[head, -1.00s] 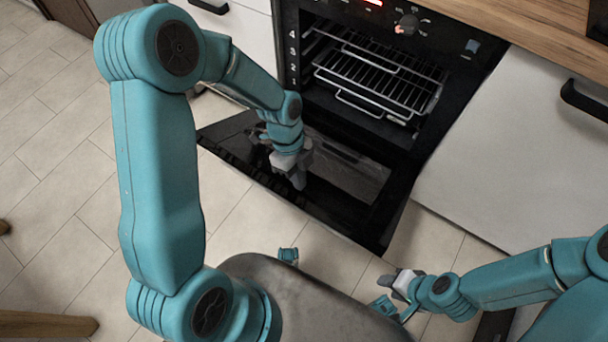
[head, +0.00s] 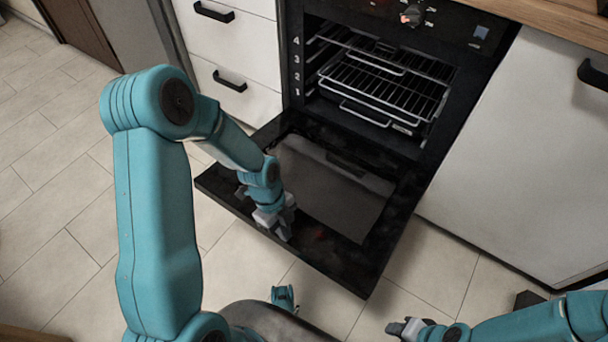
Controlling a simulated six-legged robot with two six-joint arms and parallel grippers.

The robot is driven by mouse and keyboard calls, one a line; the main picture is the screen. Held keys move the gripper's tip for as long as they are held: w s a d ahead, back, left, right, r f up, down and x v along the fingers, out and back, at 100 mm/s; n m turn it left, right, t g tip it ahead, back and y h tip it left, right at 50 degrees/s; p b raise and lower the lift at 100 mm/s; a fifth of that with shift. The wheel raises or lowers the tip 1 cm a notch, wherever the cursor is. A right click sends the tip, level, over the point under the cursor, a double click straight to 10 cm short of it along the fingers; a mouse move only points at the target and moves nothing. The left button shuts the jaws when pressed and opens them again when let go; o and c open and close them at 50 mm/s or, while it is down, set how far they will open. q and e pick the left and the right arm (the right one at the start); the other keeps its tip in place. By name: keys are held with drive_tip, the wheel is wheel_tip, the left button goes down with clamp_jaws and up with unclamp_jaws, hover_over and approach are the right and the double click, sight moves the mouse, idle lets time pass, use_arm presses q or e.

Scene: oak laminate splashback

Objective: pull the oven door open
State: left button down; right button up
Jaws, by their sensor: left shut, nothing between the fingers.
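The black oven (head: 425,110) stands in the cabinet row, with wire racks (head: 385,75) showing in its lit-up cavity. Its door (head: 350,255) is folded down and lies open, roughly flat, in front of the cavity, its inner glass facing up. My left gripper (head: 284,228) is shut and empty over the inner face of the door, near its outer edge. I cannot tell whether it touches the door. The door's handle is hidden below. My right gripper (head: 400,328) is at the bottom right, away from the oven; its fingers are too small to judge.
White drawers (head: 235,45) with black handles stand left of the oven. A white cabinet front (head: 500,150) stands on its right, under a wooden worktop (head: 560,22). The tiled floor (head: 60,210) is clear at the left.

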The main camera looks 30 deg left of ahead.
use_arm(q)
drive_tip(key=shift+s+f+b, duration=0.25)
drive_tip(key=shift+f+b, duration=0.35)
drive_tip(key=shift+f, duration=0.75)
drive_tip(key=shift+s+f+b, duration=0.25)
drive_tip(key=shift+f+b, duration=0.35)
drive_tip(key=shift+f, duration=0.7)
use_arm(e)
drive_tip(key=shift+w+d+f, duration=0.1)
drive_tip(key=shift+w+f, duration=0.15)
drive_tip(key=shift+f, duration=0.5)
drive_tip(key=shift+w+d+f, duration=0.1)
drive_tip(key=shift+w+f, duration=0.15)
drive_tip(key=shift+f, duration=0.5)
